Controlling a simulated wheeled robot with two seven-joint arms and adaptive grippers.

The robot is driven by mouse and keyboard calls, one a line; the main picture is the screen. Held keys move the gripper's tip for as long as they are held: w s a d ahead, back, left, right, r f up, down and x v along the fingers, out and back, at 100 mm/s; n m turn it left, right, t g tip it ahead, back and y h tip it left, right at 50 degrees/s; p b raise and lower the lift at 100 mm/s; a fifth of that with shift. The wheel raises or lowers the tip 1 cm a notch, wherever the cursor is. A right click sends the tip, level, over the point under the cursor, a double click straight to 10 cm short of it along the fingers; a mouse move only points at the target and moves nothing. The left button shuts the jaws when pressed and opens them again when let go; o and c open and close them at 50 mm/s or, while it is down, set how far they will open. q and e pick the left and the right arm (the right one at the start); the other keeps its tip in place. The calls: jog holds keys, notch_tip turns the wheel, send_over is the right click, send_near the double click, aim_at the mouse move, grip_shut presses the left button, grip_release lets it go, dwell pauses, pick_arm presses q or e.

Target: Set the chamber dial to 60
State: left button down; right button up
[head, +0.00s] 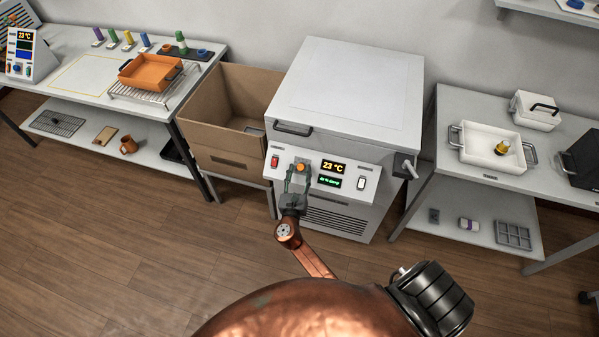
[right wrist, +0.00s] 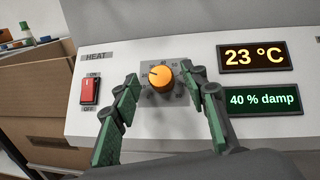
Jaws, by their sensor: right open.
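The chamber (head: 345,90) is a white box with a closed lid and a sloped front panel. Its orange dial (right wrist: 161,75) sits on a grey scale plate between the red heat switch (right wrist: 90,90) and the displays; it also shows in the head view (head: 300,168). The dial's mark points to the upper left; the exact setting cannot be read. The temperature display (right wrist: 257,57) reads 23 °C. The lower display (right wrist: 262,100) reads 40 % damp. My right gripper (right wrist: 158,82) is open, its green-padded fingers on either side of the dial, apparently not pressing it. My left gripper is not in view.
An open cardboard box (head: 225,110) stands left of the chamber. A left table (head: 60,100) holds an orange tray (head: 150,73) on a rack. A right table (head: 455,110) carries a white tray (head: 490,155). The chamber's side handle (head: 409,168) sticks out at right.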

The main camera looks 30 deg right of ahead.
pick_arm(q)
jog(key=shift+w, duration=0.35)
pick_arm(e)
grip_shut()
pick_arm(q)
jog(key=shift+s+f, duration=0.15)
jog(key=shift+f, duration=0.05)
pick_arm(e)
jog(key=shift+f, duration=0.1)
